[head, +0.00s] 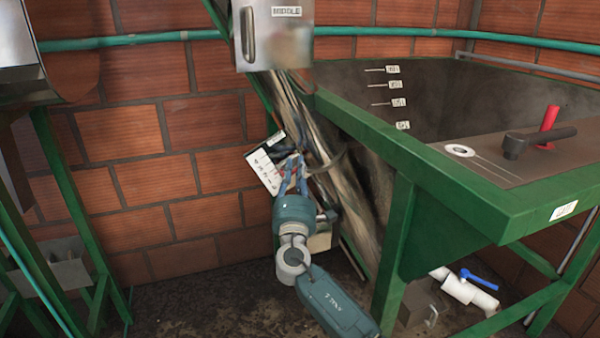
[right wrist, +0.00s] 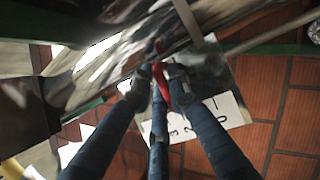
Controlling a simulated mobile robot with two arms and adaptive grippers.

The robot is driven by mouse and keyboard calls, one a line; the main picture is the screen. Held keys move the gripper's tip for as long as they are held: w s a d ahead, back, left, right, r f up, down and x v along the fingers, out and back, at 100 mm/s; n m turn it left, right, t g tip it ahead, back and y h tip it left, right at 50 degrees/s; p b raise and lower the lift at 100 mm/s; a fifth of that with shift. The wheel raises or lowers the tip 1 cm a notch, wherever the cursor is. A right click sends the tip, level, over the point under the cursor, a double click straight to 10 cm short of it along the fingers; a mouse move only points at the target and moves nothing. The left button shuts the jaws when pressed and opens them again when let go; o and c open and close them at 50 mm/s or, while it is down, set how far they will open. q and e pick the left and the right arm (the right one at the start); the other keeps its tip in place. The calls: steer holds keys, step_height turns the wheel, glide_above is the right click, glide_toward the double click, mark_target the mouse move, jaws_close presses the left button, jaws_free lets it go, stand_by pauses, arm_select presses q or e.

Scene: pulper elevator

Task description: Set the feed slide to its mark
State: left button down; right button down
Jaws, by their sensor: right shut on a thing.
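A white scale plate (head: 264,170) with dark marks stands at the side of the sloping metal chute (head: 325,165), against the brick wall. In the right wrist view the plate (right wrist: 222,112) shows numbers and lies behind my fingers. My right gripper (head: 292,165) reaches up to this spot beside the plate. In the wrist view its blue fingers close around a red handle (right wrist: 160,76), apparently that of the feed slide. The fingers hide much of the handle, and I cannot read where the slide stands on the scale. My left gripper is not in view.
A metal box labelled MIDDLE (head: 272,40) hangs above the chute. A green-framed tank (head: 400,160) with level labels and a red lever (head: 548,127) fills the right. A blue-handled valve (head: 478,279) sits low. Bare floor lies left of my arm.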

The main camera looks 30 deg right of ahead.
steer(key=shift+r, duration=0.35)
steer(key=c, duration=1.7)
jaws_free()
steer(key=shift+a+f, duration=0.1)
steer(key=v, duration=1.2)
